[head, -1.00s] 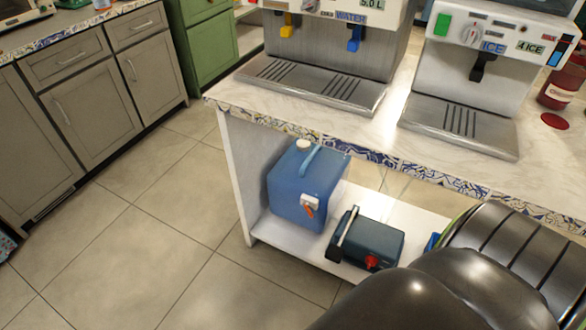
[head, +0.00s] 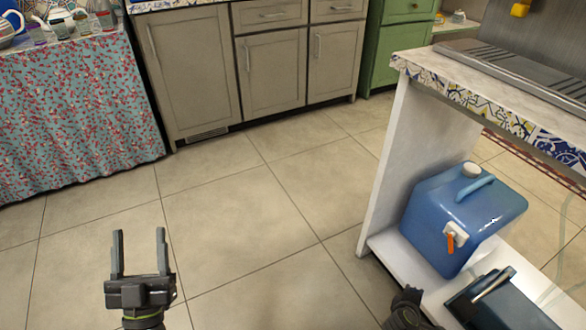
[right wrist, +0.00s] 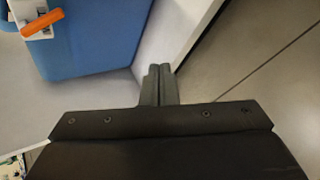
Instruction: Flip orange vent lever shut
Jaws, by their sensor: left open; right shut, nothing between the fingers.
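The orange vent lever (head: 450,243) sits on a white fitting on the front of the blue jug (head: 480,215), on the lower shelf. In the head view it points down from the fitting. The lever (right wrist: 42,24) also shows at top left in the right wrist view, lying across its white plate. My right gripper (right wrist: 158,68) is shut and empty, its fingertips to the right of the lever and apart from it. My left gripper (head: 138,240) is open and empty over the floor, far left of the jug.
A dark box with a handle (head: 500,302) stands beside the jug. The shelf unit's white side panel (head: 392,160) rises left of the jug, under the counter. Grey cabinets (head: 270,70) and a cloth-covered table (head: 80,110) stand behind. The middle floor is clear.

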